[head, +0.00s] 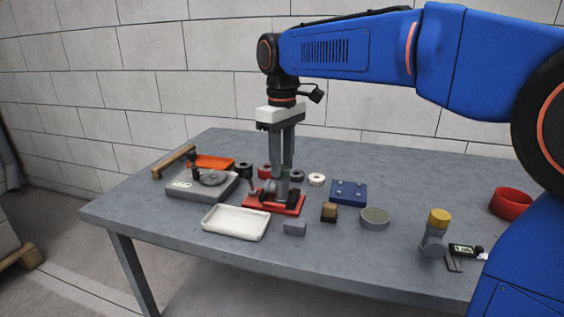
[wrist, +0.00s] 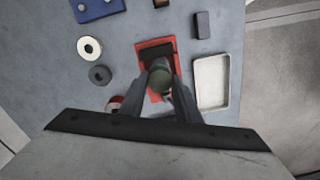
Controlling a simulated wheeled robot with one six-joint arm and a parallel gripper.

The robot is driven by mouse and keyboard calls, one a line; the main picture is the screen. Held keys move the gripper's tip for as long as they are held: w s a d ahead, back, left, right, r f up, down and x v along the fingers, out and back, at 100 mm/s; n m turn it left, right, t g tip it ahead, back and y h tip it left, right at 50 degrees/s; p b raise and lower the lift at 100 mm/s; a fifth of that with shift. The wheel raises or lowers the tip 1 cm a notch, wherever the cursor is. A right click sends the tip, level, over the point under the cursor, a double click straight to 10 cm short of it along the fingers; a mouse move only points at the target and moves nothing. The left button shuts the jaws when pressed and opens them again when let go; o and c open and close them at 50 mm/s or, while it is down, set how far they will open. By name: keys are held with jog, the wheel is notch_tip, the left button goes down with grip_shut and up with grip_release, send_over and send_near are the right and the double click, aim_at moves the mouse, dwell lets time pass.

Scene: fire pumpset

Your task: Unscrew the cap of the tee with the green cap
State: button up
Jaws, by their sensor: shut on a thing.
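The tee (head: 281,188) stands upright on a red base (head: 262,207) near the middle of the table. Its green cap (wrist: 160,80) shows in the wrist view between my fingertips. My gripper (head: 284,170) points straight down over the tee and is shut on the green cap. In the head view the fingers hide most of the cap. Another fitting with a yellow cap (head: 439,217) stands at the right of the table.
A white tray (head: 235,223) lies in front of the red base. A grey box (head: 201,186) stands to the left, a blue block (head: 348,192) to the right. Several rings and small blocks lie around.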

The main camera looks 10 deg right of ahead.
jog(key=n, duration=0.4)
jog(key=shift+n, duration=0.4)
jog(key=shift+n, duration=2.1)
jog(key=n, duration=0.4)
jog(key=shift+n, duration=0.3)
